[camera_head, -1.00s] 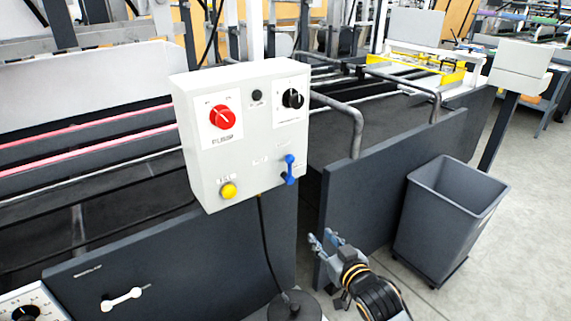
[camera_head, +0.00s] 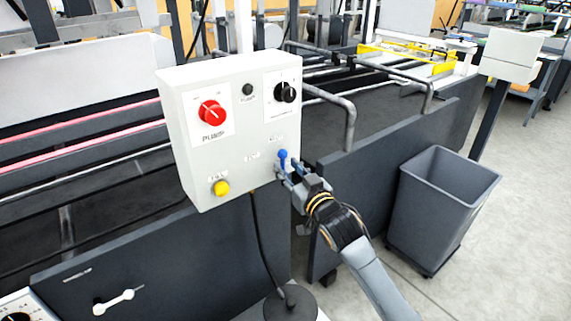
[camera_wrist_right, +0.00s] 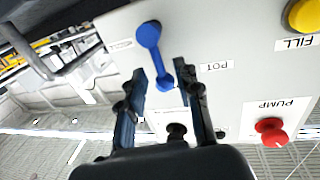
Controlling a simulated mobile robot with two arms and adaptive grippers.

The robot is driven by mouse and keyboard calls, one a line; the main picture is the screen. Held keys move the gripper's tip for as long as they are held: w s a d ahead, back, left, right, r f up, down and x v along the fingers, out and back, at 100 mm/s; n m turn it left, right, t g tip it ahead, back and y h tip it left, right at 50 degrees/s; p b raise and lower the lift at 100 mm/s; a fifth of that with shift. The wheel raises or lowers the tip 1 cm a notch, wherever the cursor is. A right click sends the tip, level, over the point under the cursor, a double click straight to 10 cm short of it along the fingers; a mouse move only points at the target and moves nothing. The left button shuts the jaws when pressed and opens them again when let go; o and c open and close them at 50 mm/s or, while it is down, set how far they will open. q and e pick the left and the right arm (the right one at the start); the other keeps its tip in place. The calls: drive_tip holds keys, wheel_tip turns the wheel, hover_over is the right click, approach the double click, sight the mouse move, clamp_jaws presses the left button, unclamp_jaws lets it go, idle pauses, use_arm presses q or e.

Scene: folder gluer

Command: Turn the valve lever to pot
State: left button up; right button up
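The blue valve lever (camera_head: 283,158) is on the front of the light control box (camera_head: 232,120), low and to the right. My right gripper (camera_head: 285,170) is at the lever, and its fingers hide the lever's lower part in the head view. In the right wrist view the lever (camera_wrist_right: 155,50) stands near upright in the picture, between the two parted fingertips (camera_wrist_right: 160,72). Gaps show on both sides of it, so the gripper is open around it. The POT label (camera_wrist_right: 215,67) is on the panel right of the lever there. My left gripper is not in view.
The box also carries a red pump knob (camera_head: 212,112), a black selector (camera_head: 287,92) and a yellow button (camera_head: 221,188). A black cable hangs below it. A bent metal rail (camera_head: 348,115) stands to the right. A grey bin (camera_head: 440,205) is on the floor at the right.

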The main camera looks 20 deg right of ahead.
sight(283, 165)
drive_tip(key=shift+w+a, duration=0.15)
drive_tip(key=shift+w, duration=0.95)
clamp_jaws()
